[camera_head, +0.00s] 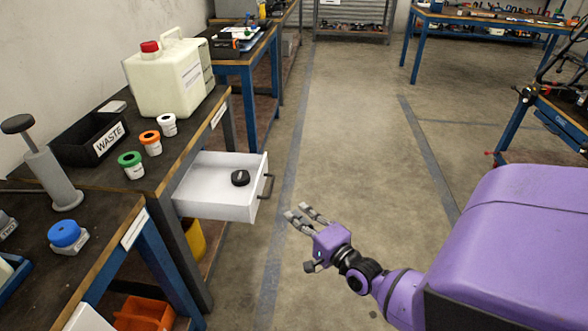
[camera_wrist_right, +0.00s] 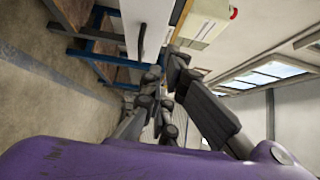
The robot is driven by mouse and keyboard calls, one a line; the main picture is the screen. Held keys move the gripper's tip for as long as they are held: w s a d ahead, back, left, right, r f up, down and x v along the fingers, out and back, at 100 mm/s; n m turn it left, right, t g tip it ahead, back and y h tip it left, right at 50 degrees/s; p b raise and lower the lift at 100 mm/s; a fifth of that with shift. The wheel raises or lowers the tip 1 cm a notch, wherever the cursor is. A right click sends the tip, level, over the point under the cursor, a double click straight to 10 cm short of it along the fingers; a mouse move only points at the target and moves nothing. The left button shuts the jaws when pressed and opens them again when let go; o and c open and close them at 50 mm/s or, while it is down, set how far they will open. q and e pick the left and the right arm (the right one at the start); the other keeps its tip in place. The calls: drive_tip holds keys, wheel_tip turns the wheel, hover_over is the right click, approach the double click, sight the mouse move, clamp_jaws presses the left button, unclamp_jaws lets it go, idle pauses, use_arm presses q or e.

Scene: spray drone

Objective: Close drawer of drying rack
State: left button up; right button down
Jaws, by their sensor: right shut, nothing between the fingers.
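The white drawer (camera_head: 215,207) stands pulled out from under the workbench at the left. Its dark bar handle (camera_head: 266,187) is on the front face, and a small black round object (camera_head: 240,178) lies inside. My right gripper (camera_head: 297,211) is shut and empty, a little right of and in front of the drawer front, apart from it. In the right wrist view, the drawer front (camera_wrist_right: 150,12) and handle (camera_wrist_right: 142,41) show just past the fingers. My left gripper is not in view.
The workbench (camera_head: 190,150) carries a large white jug (camera_head: 165,85), a black WASTE bin (camera_head: 85,140) and several small capped jars. Orange (camera_head: 143,312) and yellow (camera_head: 194,240) bins sit below. The floor (camera_head: 345,130) right of the drawer is clear.

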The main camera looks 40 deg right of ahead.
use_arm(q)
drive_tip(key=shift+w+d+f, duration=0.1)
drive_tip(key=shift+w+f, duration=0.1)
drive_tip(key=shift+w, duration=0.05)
use_arm(e)
drive_tip(key=w+a, duration=0.2)
drive_tip(key=w, duration=0.8)
drive_tip(key=shift+w, duration=0.2)
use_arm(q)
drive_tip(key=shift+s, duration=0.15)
use_arm(e)
drive_tip(key=shift+w+a, duration=0.1)
drive_tip(key=shift+a, duration=0.05)
